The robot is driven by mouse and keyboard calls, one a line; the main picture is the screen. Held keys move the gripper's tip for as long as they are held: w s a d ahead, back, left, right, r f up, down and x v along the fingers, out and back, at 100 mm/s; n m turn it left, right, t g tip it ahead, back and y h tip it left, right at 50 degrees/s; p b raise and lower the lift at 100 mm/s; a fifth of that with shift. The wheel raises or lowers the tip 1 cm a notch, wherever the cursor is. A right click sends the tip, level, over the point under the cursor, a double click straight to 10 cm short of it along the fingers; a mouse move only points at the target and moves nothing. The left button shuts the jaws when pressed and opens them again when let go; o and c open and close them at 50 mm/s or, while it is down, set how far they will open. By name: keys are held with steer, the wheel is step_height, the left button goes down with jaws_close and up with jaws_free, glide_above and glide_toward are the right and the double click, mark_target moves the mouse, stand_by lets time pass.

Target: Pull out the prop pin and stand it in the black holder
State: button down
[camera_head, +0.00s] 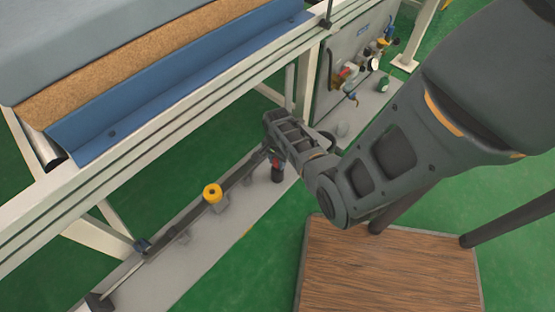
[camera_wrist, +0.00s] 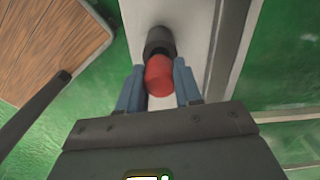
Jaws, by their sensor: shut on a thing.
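The prop pin shows as a red rounded head (camera_wrist: 159,76) between the two blue fingers of my gripper (camera_wrist: 159,90) in the wrist view. My gripper is shut on it. The black holder (camera_wrist: 159,41) is a short dark cylinder just beyond the red head, on the grey base plate. In the head view the holder (camera_head: 277,174) stands upright on the plate, with a bit of the red pin (camera_head: 279,161) right above it beneath my gripper (camera_head: 276,153). The pin's shank is not visible, and I cannot tell how deep it sits in the holder.
A yellow knob (camera_head: 212,193) stands on the grey plate (camera_head: 200,243) to the left, beside a long dark rod. A white frame carries a blue-edged mattress (camera_head: 180,80) above. A valve panel (camera_head: 345,70) stands behind. A wooden-topped surface (camera_head: 390,270) lies at front right.

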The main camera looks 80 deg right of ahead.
steer(key=shift+f+b, duration=0.5)
steer(key=shift+f, duration=0.15)
steer(key=c, duration=0.7)
jaws_free()
steer(key=shift+r, duration=0.1)
steer(key=shift+r+p, duration=1.05)
steer(key=shift+r, duration=2.8)
steer(key=shift+a, duration=0.1)
